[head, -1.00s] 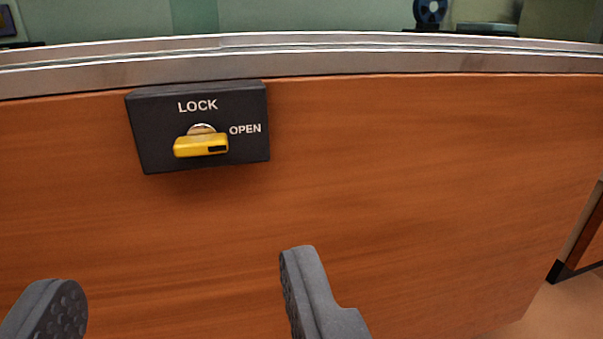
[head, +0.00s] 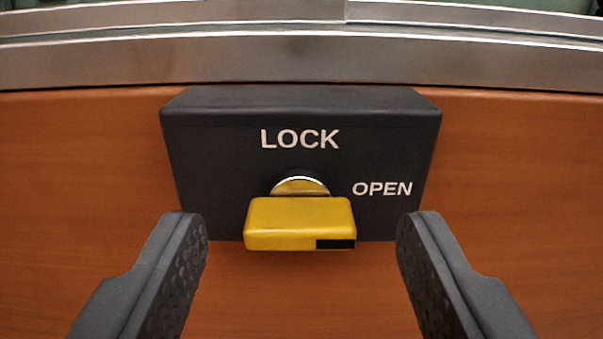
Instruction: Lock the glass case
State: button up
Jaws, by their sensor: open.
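A black lock box (head: 220,165) is fixed to the wooden front of the glass case, just under its metal edge. It bears the words LOCK at top centre and OPEN at the right. A yellow key (head: 290,222) sits in a round metal cylinder (head: 300,185). Its handle lies horizontally, with a black mark at its right end, on the OPEN side. My gripper (head: 303,225) is open, with one dark finger on each side of the key. Neither finger visibly touches the key or pinches it.
A silver metal rail (head: 480,62) of the glass case runs across the top above the box. The wooden panel (head: 530,200) fills the area around and below the box, and is bare.

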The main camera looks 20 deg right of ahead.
jog(key=shift+w+d, duration=0.25)
jog(key=shift+w, duration=0.35)
